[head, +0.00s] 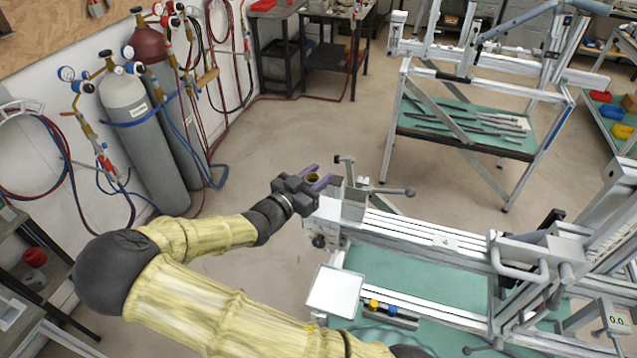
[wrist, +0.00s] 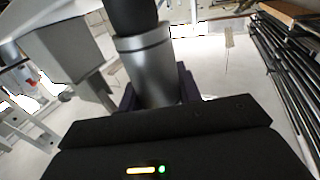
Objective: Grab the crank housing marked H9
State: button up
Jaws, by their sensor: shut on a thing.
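My gripper (head: 320,177) is at the left end of a metal frame jig (head: 440,240), with its purple fingers around a small part. In the wrist view, a silver cylinder (wrist: 150,75) with a black upper section stands between the purple fingers of my gripper (wrist: 158,92). The fingers are shut on this cylinder. No H9 mark can be read on it, so I cannot tell whether it is the crank housing. In the head view, only a small brownish bit of the held part shows between the fingers.
A crank handle (head: 408,192) sticks out from the jig end close to my gripper. A square white plate (head: 335,291) sits below. A second frame stand (head: 465,130) is behind. Open floor lies left of the jig.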

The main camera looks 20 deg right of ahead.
notch_tip(320, 180, up, 16)
jog(key=b, duration=0.1)
dwell(0.8)
